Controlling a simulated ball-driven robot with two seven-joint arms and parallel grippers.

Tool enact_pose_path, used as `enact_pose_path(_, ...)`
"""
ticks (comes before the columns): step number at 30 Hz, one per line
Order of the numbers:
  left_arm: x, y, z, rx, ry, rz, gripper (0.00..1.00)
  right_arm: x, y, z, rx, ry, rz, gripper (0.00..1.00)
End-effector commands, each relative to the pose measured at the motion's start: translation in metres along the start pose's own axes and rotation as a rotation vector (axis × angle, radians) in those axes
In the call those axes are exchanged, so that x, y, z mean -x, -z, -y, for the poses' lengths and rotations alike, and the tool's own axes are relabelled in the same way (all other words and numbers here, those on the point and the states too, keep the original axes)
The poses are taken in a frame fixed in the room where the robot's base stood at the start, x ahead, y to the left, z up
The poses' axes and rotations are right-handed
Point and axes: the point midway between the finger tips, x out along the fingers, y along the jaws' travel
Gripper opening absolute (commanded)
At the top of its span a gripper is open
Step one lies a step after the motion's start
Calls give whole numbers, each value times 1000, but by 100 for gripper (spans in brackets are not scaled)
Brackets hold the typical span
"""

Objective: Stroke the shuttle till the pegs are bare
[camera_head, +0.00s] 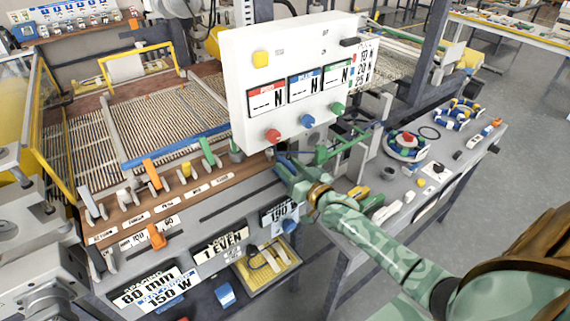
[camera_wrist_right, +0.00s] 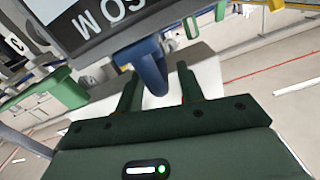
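My right gripper (camera_head: 291,168) is at the front of the loom-like machine, just below the white control board. In the right wrist view its two dark green fingers (camera_wrist_right: 157,92) stand apart. A blue handle (camera_wrist_right: 152,72) hangs from a dark-edged, lettered plate beyond and between them; I cannot tell whether they touch it. Nothing is clearly held. My left gripper is not in view. I cannot surely identify the shuttle or the pegs. A row of levers, including an orange one (camera_head: 152,174) and a green one (camera_head: 208,152), stands along the brown front rail (camera_head: 130,215).
The white control board (camera_head: 290,75) overhangs the gripper, with red, blue and green knobs below. To the right a grey bench (camera_head: 425,190) carries a round container (camera_head: 406,146) and small parts. A yellow tray (camera_head: 268,268) sits low in front. Open floor lies at the far right.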

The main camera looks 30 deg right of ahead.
Motion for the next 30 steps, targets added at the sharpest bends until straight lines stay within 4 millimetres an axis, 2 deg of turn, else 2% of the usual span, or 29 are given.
enact_pose_path(3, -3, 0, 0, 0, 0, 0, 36, -16, -1, 0, -1, -1, 0, 38)
enact_pose_path(6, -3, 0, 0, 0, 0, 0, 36, -23, -1, 0, -1, 0, 0, 38)
enact_pose_path(15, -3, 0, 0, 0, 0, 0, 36, -26, 0, 0, -1, 0, 0, 38)
enact_pose_path(16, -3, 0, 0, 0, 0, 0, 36, -26, 0, 0, -1, 0, 0, 32)
enact_pose_path(19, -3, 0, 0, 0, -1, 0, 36, -26, 0, 0, -1, 0, 0, 5)
enact_pose_path(20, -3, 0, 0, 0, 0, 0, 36, -26, 0, 0, -1, 0, 0, 0)
enact_pose_path(30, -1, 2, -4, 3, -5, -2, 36, -26, 0, 1, -3, 0, 0, 0)
